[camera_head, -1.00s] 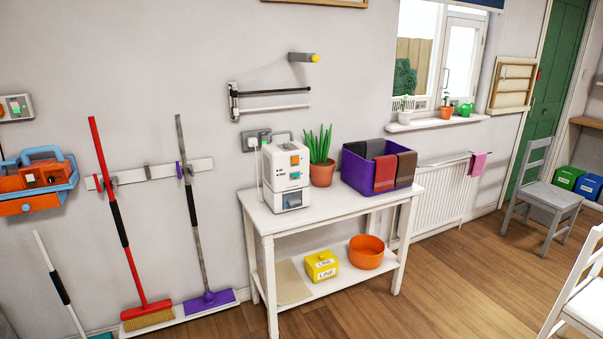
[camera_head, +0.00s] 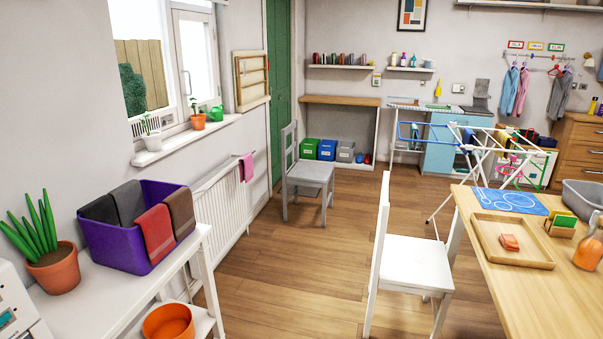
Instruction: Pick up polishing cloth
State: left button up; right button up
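I cannot tell for sure which item is the polishing cloth. Several cloth-like things show. A pink cloth (camera_head: 246,168) hangs over the radiator's top rail. A small orange folded item (camera_head: 509,242) lies in a wooden tray (camera_head: 487,227) on the table at the right. A red towel (camera_head: 155,233) and a brown one (camera_head: 180,213) hang over the front of a purple bin (camera_head: 115,247), with grey ones behind. Neither of my grippers is in view.
A white side table (camera_head: 70,306) holds the bin and a potted plant (camera_head: 53,268). A white chair (camera_head: 414,264) stands by the wooden table (camera_head: 543,305). A grey chair (camera_head: 309,174) and a drying rack (camera_head: 470,165) are farther back. Wooden floor between is clear.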

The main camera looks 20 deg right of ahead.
aim_at(510, 242)
jog(key=i+l+z, duration=0.15)
jog(key=i+z, duration=0.15)
jog(key=z, duration=0.15)
jog(key=i+z, duration=0.65)
jog(key=z, duration=0.2)
jog(key=i+j+z, duration=0.15)
jog(key=i+z, duration=0.15)
jog(key=z, duration=0.15)
jog(key=i+j+z, duration=0.25)
jog(key=z, duration=0.2)
